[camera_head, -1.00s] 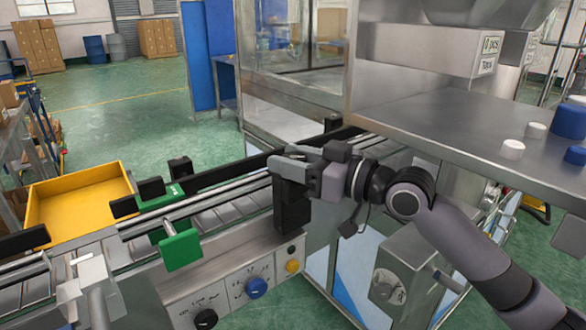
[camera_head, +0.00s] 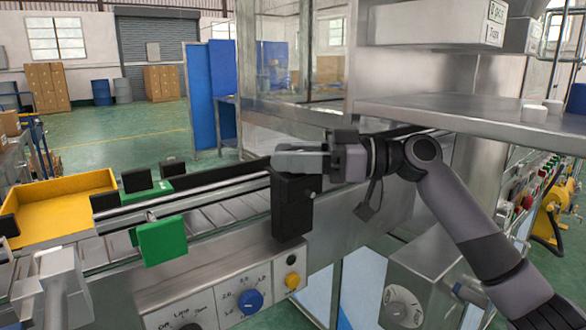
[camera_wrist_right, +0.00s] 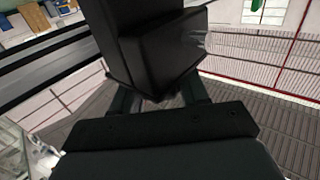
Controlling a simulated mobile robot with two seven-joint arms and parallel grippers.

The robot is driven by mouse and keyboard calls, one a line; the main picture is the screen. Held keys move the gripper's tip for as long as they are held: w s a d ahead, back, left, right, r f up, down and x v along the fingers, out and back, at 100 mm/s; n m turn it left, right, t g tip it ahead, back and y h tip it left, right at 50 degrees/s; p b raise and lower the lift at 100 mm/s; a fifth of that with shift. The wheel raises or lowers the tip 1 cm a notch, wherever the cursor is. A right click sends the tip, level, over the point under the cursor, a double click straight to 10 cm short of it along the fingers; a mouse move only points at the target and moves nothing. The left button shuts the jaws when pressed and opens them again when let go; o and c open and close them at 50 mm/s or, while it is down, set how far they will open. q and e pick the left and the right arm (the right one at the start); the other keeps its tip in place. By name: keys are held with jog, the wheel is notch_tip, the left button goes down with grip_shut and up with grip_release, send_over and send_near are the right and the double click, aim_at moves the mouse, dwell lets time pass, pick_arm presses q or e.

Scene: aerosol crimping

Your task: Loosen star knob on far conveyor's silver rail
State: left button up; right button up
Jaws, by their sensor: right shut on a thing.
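My right gripper (camera_head: 298,162) is at the black block-shaped bracket (camera_head: 290,208) on the conveyor's near side, beside the silver rail (camera_head: 225,188). It is shut on a black blocky part (camera_wrist_right: 155,50), which fills the space between its fingers in the right wrist view. That part looks joined to the bracket. No star shape is clear, as the gripper hides the top of the bracket in the head view. My left gripper is not in view.
A green block (camera_head: 162,240) on a rod, black guide blocks and a yellow bin (camera_head: 62,205) are to the left. A control panel (camera_head: 235,290) with knobs is below the rail. A grey metal bracket (camera_head: 62,285) is at lower left.

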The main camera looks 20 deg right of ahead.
jog(key=shift+r+n+g+y, duration=0.35)
jog(key=shift+n+g, duration=0.25)
jog(key=shift+g, duration=0.4)
jog(key=o, duration=1.1)
jog(key=shift+c, duration=0.2)
jog(key=shift+f, duration=0.1)
jog(key=shift+d+f, duration=0.1)
jog(key=v, duration=0.7)
jog(key=shift+b, duration=0.35)
